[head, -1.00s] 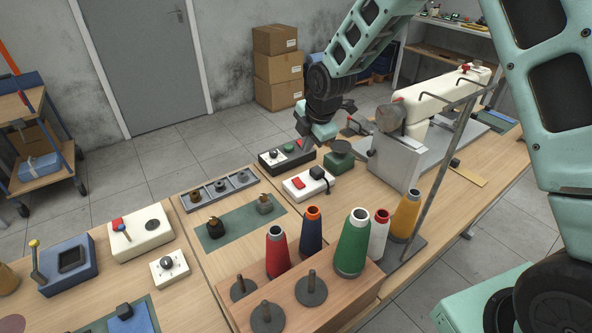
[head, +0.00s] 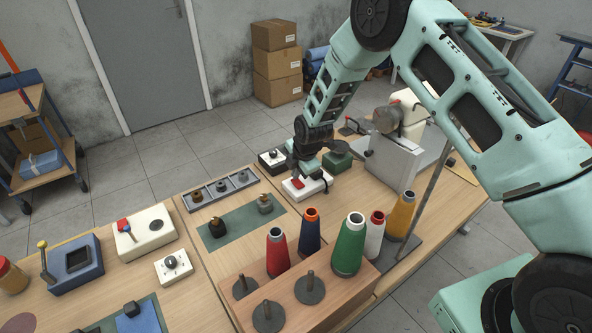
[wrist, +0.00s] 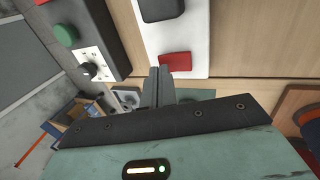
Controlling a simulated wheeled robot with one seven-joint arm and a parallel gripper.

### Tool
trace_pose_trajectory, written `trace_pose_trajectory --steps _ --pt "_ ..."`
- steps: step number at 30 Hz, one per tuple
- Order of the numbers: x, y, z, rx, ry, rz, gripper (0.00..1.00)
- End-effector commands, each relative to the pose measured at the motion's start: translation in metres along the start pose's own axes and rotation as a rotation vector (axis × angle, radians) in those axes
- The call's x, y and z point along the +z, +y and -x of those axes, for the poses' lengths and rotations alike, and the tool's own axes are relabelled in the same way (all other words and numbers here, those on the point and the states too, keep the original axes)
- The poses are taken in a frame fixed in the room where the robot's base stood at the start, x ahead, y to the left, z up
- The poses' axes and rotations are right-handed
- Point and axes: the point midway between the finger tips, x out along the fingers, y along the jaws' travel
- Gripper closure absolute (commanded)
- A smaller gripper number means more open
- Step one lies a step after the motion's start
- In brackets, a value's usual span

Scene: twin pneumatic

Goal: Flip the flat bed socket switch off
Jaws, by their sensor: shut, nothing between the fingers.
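The flat bed socket is a white box (head: 316,187) on the table in front of the sewing machine. It has a red rocker switch (wrist: 176,62) and a black plug (wrist: 160,8), and its white face (wrist: 195,40) fills the upper middle of the wrist view. My gripper (wrist: 159,72) is shut and empty, its fingertips beside the red switch, overlapping its left edge in the wrist view. I cannot tell whether they touch it. In the head view my gripper (head: 299,177) is above the socket and partly hides it.
A black box with a white dial (head: 272,157) and green button (wrist: 66,35) stands beside the socket. A dark green block (head: 337,161) and the sewing machine (head: 393,160) are behind. Thread cones (head: 349,245) stand in front. Another white box with red switch (head: 145,232) is at left.

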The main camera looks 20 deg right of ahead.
Motion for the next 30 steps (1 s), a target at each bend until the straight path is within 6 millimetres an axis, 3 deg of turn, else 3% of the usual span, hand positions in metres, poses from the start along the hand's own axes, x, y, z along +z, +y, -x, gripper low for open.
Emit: trace_pose_trajectory --steps 20,30 --pt "-0.001 0.002 -0.015 -0.048 0.003 0.001 1.0" --pt "0.0 0.0 -0.013 -0.061 0.004 0.0 1.0"
